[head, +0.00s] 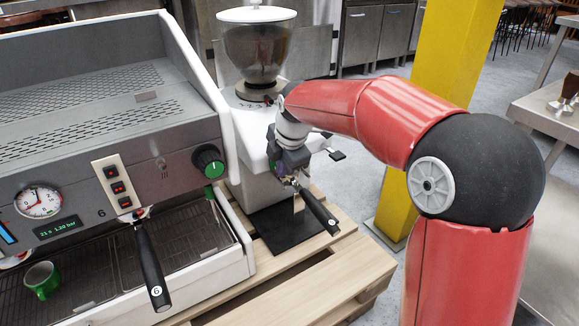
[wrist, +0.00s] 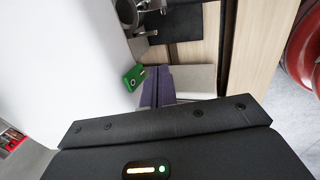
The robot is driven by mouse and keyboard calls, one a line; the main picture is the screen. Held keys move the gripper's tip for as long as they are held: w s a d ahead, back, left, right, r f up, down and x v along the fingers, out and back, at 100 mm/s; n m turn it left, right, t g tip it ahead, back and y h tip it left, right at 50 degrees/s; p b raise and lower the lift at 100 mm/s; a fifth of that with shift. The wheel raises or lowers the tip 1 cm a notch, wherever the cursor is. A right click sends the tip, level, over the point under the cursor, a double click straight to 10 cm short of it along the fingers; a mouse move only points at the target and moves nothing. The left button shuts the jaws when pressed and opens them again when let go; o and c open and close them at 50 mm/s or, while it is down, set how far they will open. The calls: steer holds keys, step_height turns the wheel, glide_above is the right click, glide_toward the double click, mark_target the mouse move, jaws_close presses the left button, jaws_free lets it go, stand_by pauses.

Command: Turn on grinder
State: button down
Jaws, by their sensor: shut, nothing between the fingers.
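The grinder (head: 252,120) is white with a dark, white-lidded bean hopper (head: 259,47) and stands right of the coffee machine. In the wrist view its white side (wrist: 70,60) fills the left. A small green switch (wrist: 133,78) with a pale dot sits on that side, near the edge. My gripper (head: 292,172) is at the grinder's front; in the head view my arm hides part of it and the switch is not visible. In the wrist view my gripper (wrist: 157,72) has its purple fingers together and empty, just right of the switch. I cannot tell whether they touch it.
A portafilter with a black handle (head: 319,211) sticks out below my gripper, over a black mat (head: 283,230) on wooden slats (head: 320,290). The coffee machine (head: 110,110) stands close on the left. A yellow pillar (head: 445,70) stands behind my arm.

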steer(key=shift+w+a, duration=0.35)
steer(key=shift+w, duration=0.2)
steer(key=shift+w+a+f, duration=0.15)
steer(key=shift+w+f, duration=0.05)
steer(key=shift+r+p, duration=0.1)
steer(key=shift+p, duration=0.25)
